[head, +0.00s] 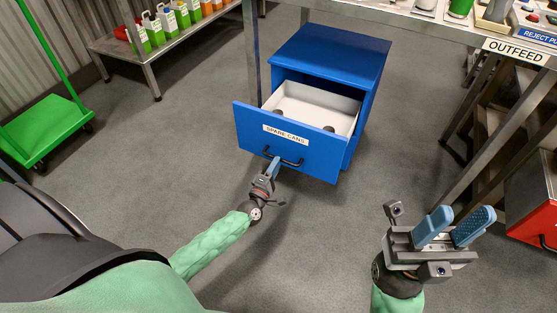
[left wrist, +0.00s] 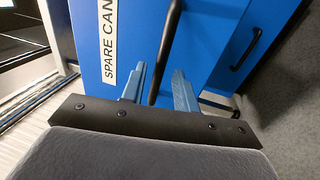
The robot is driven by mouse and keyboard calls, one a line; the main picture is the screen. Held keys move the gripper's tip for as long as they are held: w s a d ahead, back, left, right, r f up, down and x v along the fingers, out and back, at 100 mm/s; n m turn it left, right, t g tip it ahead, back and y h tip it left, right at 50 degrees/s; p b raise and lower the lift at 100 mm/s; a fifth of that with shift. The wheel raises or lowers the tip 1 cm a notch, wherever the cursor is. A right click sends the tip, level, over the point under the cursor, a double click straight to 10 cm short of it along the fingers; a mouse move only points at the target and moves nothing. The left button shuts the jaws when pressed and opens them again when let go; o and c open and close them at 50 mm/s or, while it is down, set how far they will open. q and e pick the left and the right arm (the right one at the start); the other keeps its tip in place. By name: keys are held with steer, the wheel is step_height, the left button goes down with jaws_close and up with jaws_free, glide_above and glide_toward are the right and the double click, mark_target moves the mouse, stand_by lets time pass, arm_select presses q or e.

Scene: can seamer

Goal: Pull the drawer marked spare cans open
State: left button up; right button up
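The blue drawer marked SPARE CANS (head: 252,128) stands pulled out of its blue cabinet (head: 325,55). Its white inside shows, with dark round shapes in it. The black bar handle (head: 291,162) is on the drawer front below the label. My left gripper (head: 273,167) is at the handle. In the left wrist view, the handle (left wrist: 171,35) passes between the two blue fingers of my left gripper (left wrist: 159,72), with a visible gap on each side. My right gripper (head: 454,226) is open and empty, off to the right, away from the cabinet.
A second black handle (left wrist: 246,50) shows on a blue front in the left wrist view. A steel table with an OUTFEED sign (head: 515,52) stands at the right. A red box (head: 534,212) is at the right edge. A green cart (head: 45,130) is at the left. Floor before the drawer is clear.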

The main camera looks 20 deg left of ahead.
arm_select(q)
steer(key=s, duration=0.2)
steer(key=s+f, duration=0.1)
steer(key=s, duration=0.1)
steer(key=shift+s+a, duration=0.1)
steer(key=shift+s, duration=0.15)
stand_by(0.3)
